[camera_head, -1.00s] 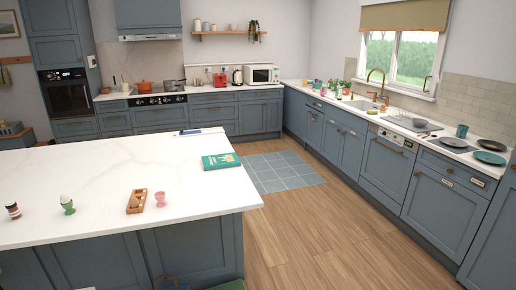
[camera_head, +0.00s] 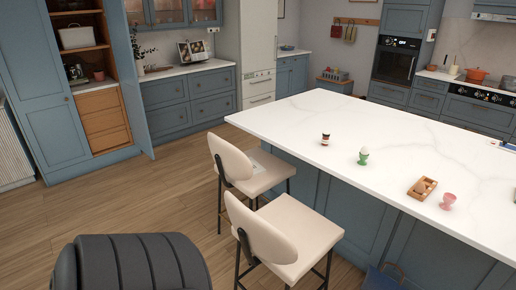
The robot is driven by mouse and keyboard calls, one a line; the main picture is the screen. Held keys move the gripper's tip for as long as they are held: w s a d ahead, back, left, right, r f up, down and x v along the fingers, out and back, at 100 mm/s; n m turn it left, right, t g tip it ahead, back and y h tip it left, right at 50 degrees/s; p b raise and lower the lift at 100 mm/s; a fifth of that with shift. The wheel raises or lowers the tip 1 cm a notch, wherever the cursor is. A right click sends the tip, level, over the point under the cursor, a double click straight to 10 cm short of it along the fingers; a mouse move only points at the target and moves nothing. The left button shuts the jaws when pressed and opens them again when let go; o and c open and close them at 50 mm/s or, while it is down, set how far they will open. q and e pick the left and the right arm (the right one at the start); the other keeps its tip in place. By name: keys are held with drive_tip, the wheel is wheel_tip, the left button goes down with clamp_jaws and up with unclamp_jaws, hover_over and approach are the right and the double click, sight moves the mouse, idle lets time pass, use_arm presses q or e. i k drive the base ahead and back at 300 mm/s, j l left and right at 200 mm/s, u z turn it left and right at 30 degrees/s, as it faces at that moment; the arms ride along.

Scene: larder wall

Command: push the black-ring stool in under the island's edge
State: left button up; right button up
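Two cream stools with rounded backs and thin black legs stand along the island's left side in the head view. The farther stool (camera_head: 265,178) has its back to the left and its seat close to the island's edge. The nearer stool (camera_head: 300,232) stands at the lower middle, with its seat partly beside the white island top (camera_head: 400,125). I cannot make out a black ring on either one, so I cannot tell which is the black-ring stool. The lower legs of the nearer stool are cut off by the frame. Neither of my grippers is in view.
A dark ribbed, padded shape (camera_head: 130,262) fills the lower left. Wood floor (camera_head: 150,195) lies open left of the stools. A tall blue cupboard (camera_head: 50,110) stands open at the left. Egg cups and a small wooden tray (camera_head: 422,189) are on the island.

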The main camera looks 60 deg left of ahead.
sight(286, 235)
drive_tip(key=u, duration=1.55)
